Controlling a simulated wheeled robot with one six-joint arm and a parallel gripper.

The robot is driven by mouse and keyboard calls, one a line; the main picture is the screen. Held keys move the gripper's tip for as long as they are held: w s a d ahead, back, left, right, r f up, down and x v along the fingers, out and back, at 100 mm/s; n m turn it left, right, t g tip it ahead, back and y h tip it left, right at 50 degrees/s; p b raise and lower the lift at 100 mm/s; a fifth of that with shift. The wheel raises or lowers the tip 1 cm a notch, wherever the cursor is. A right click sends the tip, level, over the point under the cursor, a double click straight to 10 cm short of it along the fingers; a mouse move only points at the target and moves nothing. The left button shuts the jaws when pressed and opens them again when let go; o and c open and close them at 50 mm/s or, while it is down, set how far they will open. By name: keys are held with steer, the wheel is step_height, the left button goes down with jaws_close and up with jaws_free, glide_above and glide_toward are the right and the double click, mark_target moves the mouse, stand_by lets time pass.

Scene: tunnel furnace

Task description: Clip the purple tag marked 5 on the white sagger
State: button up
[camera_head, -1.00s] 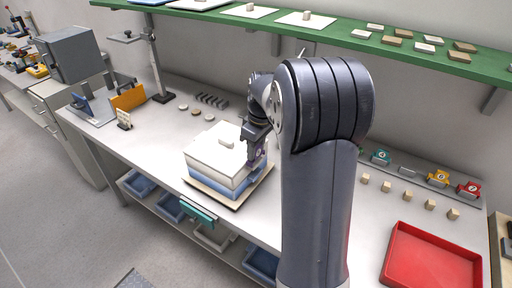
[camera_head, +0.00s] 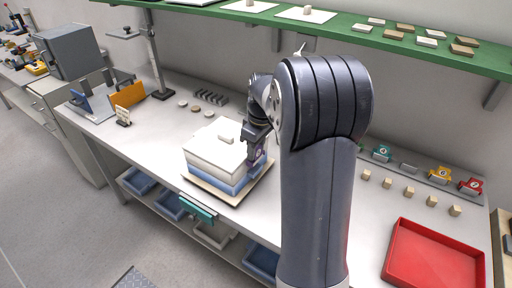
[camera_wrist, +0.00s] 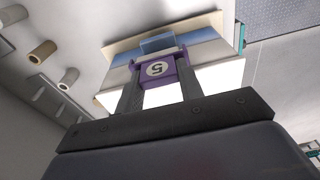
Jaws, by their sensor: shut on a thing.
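The white sagger (camera_head: 213,150) is a stacked box with white upper layers, a blue band below and a white lid with a small knob, standing on a pale board (camera_head: 212,192) on the bench. My gripper (camera_head: 257,158) is at its right side. In the wrist view my gripper (camera_wrist: 157,84) is shut on the purple tag (camera_wrist: 156,69) marked 5, which appears upside down there. The tag is at the sagger's wall (camera_wrist: 205,52); I cannot tell whether it touches or grips it. My arm hides part of the bench behind.
A green shelf (camera_head: 350,38) with small blocks runs above the bench. A red tray (camera_head: 435,258) lies at the right, with several small blocks and teal, orange and red numbered tags (camera_head: 440,174) behind it. A teal-fronted piece (camera_head: 198,208) hangs at the front edge.

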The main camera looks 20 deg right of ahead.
steer(key=o, duration=1)
steer(key=shift+o, duration=0.2)
